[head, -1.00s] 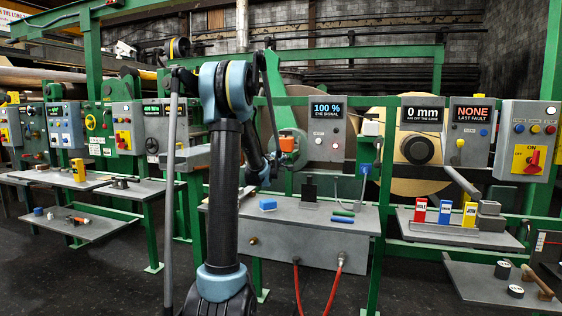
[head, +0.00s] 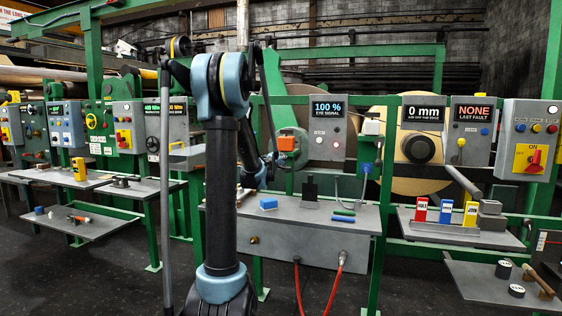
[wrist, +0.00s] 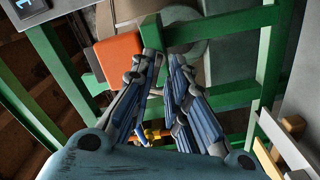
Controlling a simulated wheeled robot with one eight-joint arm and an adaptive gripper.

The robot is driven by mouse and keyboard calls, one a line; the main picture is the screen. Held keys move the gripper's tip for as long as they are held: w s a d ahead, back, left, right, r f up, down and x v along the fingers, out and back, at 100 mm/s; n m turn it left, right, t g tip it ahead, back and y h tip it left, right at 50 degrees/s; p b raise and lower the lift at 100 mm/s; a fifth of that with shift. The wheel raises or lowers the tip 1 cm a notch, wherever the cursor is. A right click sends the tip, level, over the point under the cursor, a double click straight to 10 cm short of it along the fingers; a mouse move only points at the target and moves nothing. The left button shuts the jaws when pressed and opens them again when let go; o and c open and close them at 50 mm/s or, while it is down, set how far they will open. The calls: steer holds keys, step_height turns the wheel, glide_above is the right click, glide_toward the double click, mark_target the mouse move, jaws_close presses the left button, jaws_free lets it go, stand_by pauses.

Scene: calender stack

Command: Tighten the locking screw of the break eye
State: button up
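My gripper (wrist: 164,56) shows in the wrist view with its two fingers apart and nothing between the tips. An orange box (wrist: 118,58) is just left of the fingertips, in front of a green frame. A small yellow-orange part (wrist: 155,133) shows low between the fingers, partly hidden by them; I cannot tell if it is the locking screw. In the head view the orange box (head: 287,144) is right of my arm, and my gripper is mostly hidden behind the arm. The eye signal display (head: 328,108) reads 100 %. I cannot make out the locking screw for certain.
Green posts frame the station. A grey shelf (head: 410,238) at right holds red, blue and yellow boxes.

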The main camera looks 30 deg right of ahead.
steer(key=v, duration=0.7)
steer(key=shift+a, duration=0.15)
steer(key=shift+s, duration=0.1)
